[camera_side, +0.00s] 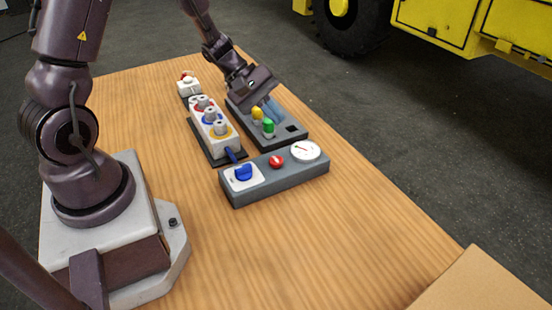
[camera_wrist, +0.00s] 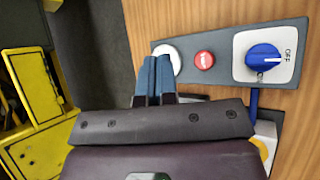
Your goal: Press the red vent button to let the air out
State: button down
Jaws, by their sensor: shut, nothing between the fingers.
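The red vent button (camera_side: 277,161) sits in the middle of the grey panel (camera_side: 296,176), between a round white gauge (camera_side: 305,150) and a blue knob (camera_side: 243,172). The button (camera_wrist: 204,60) shows clear in the wrist view, right of my fingers. The knob (camera_wrist: 263,57) has an OFF label beside it. My gripper (camera_side: 271,110) is shut and empty, its blue fingers apart from the button, over the dark grey holder beyond the panel. In the wrist view my fingertips (camera_wrist: 153,62) hide part of the gauge (camera_wrist: 168,56).
A yellow plug (camera_side: 257,113) and a green plug (camera_side: 268,128) stand in the dark holder (camera_side: 292,140). A white block (camera_side: 225,143) with several coloured ports lies left of it. A small white box (camera_side: 188,86) is behind. The table right of the panel is clear.

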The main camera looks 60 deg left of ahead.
aim_at(274, 161)
jog(key=shift+f, duration=4.3)
jog(key=shift+f, duration=0.1)
jog(key=shift+f, duration=0.3)
jog(key=shift+f, duration=0.5)
jog(key=shift+r, duration=0.95)
jog(key=shift+r, duration=2.5)
